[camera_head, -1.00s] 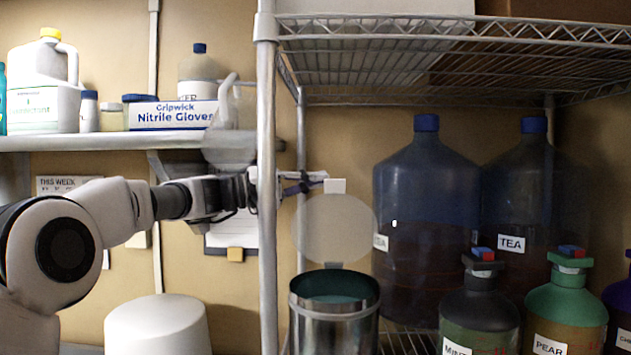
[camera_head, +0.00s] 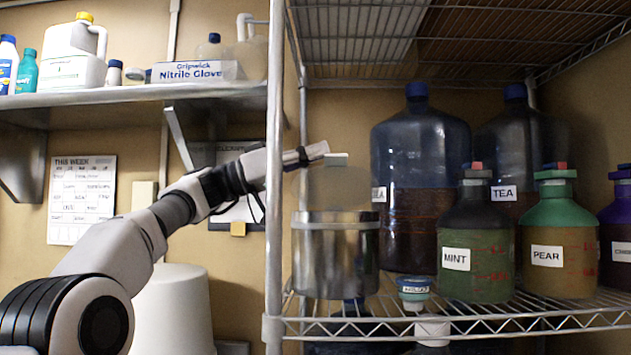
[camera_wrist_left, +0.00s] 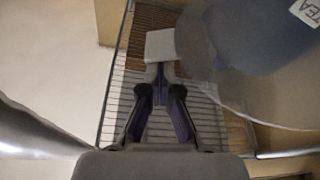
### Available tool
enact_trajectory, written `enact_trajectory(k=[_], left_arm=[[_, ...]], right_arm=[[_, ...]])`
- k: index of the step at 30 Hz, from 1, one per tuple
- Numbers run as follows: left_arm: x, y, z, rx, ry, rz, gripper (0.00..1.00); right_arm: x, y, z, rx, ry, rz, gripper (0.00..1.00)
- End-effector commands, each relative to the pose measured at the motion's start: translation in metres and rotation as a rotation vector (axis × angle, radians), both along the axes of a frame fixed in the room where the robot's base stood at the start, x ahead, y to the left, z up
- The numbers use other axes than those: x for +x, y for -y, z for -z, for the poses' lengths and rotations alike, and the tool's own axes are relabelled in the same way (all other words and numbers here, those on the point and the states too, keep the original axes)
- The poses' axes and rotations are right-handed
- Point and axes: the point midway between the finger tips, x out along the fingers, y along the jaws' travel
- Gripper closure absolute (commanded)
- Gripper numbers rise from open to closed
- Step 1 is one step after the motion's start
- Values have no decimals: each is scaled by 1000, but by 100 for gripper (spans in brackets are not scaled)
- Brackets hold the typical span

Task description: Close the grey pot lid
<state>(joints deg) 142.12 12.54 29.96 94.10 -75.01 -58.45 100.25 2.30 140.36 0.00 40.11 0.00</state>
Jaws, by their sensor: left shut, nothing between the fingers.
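The grey metal pot (camera_head: 336,258) stands on the wire shelf behind the post, its opening not visible from this low angle. Its pale, see-through lid (camera_head: 340,190) stands raised above the rim at the back, with a small pale tab (camera_head: 336,159) on its top edge. My left gripper (camera_head: 318,151) is shut and empty, its tips just left of the tab. In the left wrist view the shut fingers (camera_wrist_left: 160,88) point at the tab (camera_wrist_left: 160,45), and the lid (camera_wrist_left: 262,75) spreads to the right. Whether the tips touch the tab cannot be told. My right gripper is not in view.
The shelf post (camera_head: 274,170) stands close beside my left arm. Mint (camera_head: 477,250) and pear (camera_head: 560,245) bottles and a large blue jug (camera_head: 420,150) stand right of the pot. A small jar (camera_head: 414,290) sits at the shelf front. A white bucket (camera_head: 173,310) is lower left.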

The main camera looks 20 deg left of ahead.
Motion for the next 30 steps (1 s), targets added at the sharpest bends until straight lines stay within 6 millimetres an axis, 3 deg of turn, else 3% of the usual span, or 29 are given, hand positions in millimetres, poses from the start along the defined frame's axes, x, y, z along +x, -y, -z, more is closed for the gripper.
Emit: enact_trajectory(k=[1,6,19,30], left_arm=[[-6,2,21,0,0,0,100],[-17,5,42,22,75,1,100],[-26,8,73,115,387,0,100],[-28,8,89,111,378,1,100]], right_arm=[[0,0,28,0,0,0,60],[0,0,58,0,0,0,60],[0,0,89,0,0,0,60],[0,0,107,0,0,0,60]])
